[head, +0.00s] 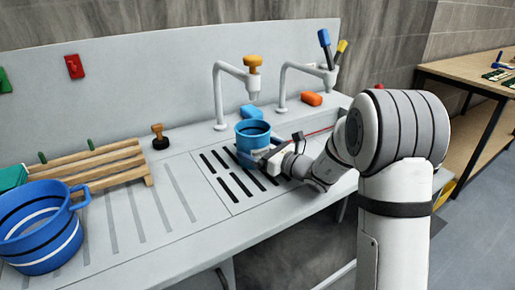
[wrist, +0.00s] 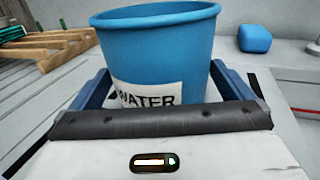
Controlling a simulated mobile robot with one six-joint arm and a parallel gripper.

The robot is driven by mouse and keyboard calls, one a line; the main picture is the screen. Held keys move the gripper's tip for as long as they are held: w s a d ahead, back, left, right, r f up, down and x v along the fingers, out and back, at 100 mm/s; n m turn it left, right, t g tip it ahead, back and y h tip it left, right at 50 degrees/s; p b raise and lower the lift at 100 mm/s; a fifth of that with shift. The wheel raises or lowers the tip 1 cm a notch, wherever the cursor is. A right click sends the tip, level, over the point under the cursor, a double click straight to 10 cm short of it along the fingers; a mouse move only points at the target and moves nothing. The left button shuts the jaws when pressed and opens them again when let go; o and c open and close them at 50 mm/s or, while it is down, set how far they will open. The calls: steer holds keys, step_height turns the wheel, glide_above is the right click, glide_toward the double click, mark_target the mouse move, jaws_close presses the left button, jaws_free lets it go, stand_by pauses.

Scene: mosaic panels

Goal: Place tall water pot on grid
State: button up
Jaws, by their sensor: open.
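The tall water pot (head: 253,132) is blue, upright and open at the top. In the head view it is at the back right part of the grid (head: 217,184), a panel of dark slots in the counter. Its base is hidden by my gripper. In the wrist view the pot (wrist: 158,50) shows a white label reading WATER. My gripper (head: 252,155) is open, with its blue fingers (wrist: 160,90) on either side of the pot. I cannot tell whether the fingers touch it.
A larger blue striped pot (head: 38,235) stands at the left front. A wooden rack (head: 95,167) and black-and-orange stamp-like object (head: 159,137) are behind. Two taps (head: 219,95) rise behind the grid. Blue (head: 251,112) and orange (head: 311,99) blocks lie near them. The grid's front is clear.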

steer(key=v, duration=1.1)
steer(key=shift+s+d, duration=0.2)
steer(key=shift+d, duration=0.1)
steer(key=s+a+r+n+g+p, duration=0.1)
steer(key=s+n, duration=0.1)
steer(key=s+a+r+n+g, duration=0.1)
steer(key=s+n+g, duration=0.1)
steer(key=s+a+r+n+g+p, duration=0.1)
steer(key=s+a+g, duration=0.1)
steer(key=s, duration=0.1)
steer(key=shift+s+n+p, duration=0.1)
steer(key=shift+n+p, duration=0.25)
steer(key=shift+n, duration=0.05)
steer(key=s+r+n+g+h+p, duration=0.1)
steer(key=s+n+g+h+p, duration=0.25)
steer(key=s+n, duration=0.5)
steer(key=s+d+r+n+h+p, duration=0.5)
steer(key=s+d+n+h, duration=0.5)
steer(key=s+d+n, duration=0.1)
steer(key=shift+s+d+h, duration=0.35)
steer(key=shift+s+d, duration=0.1)
steer(key=shift+d, duration=0.4)
